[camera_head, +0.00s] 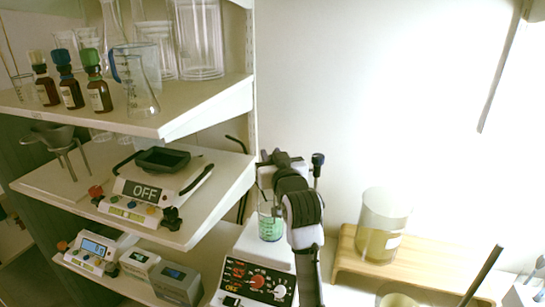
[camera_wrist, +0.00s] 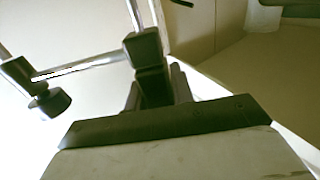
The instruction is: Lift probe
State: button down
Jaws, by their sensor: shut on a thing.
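The probe assembly shows in the wrist view as thin metal rods with a black clamp block (camera_wrist: 143,47) and a black knob (camera_wrist: 50,103) on a cross rod (camera_wrist: 82,66). My gripper (camera_wrist: 155,88) is shut on the lower part of the black block. In the head view my gripper (camera_head: 280,160) is above the hotplate stirrer, and a black knob (camera_head: 318,159) shows just right of it. A beaker with green liquid (camera_head: 270,226) is on the white stirrer (camera_head: 256,276), partly behind my arm. The probe's lower end cannot be made out.
Shelves at the left hold brown dropper bottles (camera_head: 72,92), glassware (camera_head: 136,85), a balance marked OFF (camera_head: 150,186) and small instruments (camera_head: 100,250). At the right, a large beaker of yellowish liquid (camera_head: 382,232) stands on a wooden stand (camera_head: 430,277). The wall above is clear.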

notch_tip(320, 180, up, 10)
jog(key=p, duration=0.4)
jog(key=shift+r, duration=0.1)
jog(key=c, duration=1.2)
grip_release()
jog(key=b+v, duration=0.4)
jog(key=v, duration=0.9)
jog(key=shift+s+b, duration=0.3)
jog(key=shift+s, duration=0.1)
jog(key=shift+d, duration=0.1)
